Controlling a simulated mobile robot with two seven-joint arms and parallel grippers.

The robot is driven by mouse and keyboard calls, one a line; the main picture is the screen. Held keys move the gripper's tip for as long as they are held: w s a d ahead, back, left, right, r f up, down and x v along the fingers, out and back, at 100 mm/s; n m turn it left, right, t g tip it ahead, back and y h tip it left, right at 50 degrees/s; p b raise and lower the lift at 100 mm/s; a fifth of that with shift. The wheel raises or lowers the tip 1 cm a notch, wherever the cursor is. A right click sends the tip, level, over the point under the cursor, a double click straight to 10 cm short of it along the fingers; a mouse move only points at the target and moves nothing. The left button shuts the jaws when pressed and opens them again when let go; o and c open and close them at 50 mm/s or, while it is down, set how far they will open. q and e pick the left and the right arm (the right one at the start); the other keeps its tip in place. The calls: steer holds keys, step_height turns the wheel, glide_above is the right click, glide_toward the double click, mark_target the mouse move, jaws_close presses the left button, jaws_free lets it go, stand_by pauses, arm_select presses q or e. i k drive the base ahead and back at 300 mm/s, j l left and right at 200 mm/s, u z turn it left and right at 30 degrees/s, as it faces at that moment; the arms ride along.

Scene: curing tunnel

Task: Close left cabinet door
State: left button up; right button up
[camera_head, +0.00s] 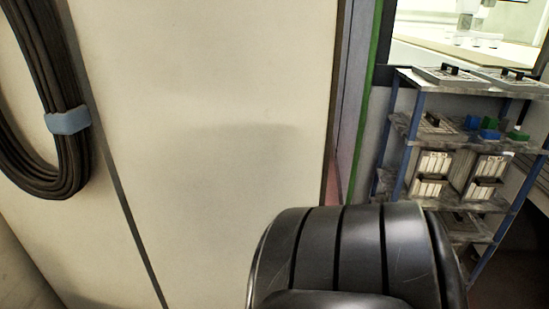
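A large beige upright panel (225,130) fills the left and middle of the head view. It looks like a cabinet door or side, but I cannot tell for sure which door it is. A dark, slanting seam (132,222) divides it from another beige panel (60,225) on the left. Its right edge stands beside a narrow grey and green upright frame (365,110). I see no handle and cannot tell how far any door is open. Neither of my grippers is in view.
A looped bundle of dark cables (50,165) with a blue-grey strap (68,121) hangs at the left. A blue-posted shelf rack (402,140) with boxes and small parts stands at the right. A black ribbed shape blocks the lower middle.

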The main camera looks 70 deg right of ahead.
mark_target(217, 117)
steer(key=z, duration=1.75)
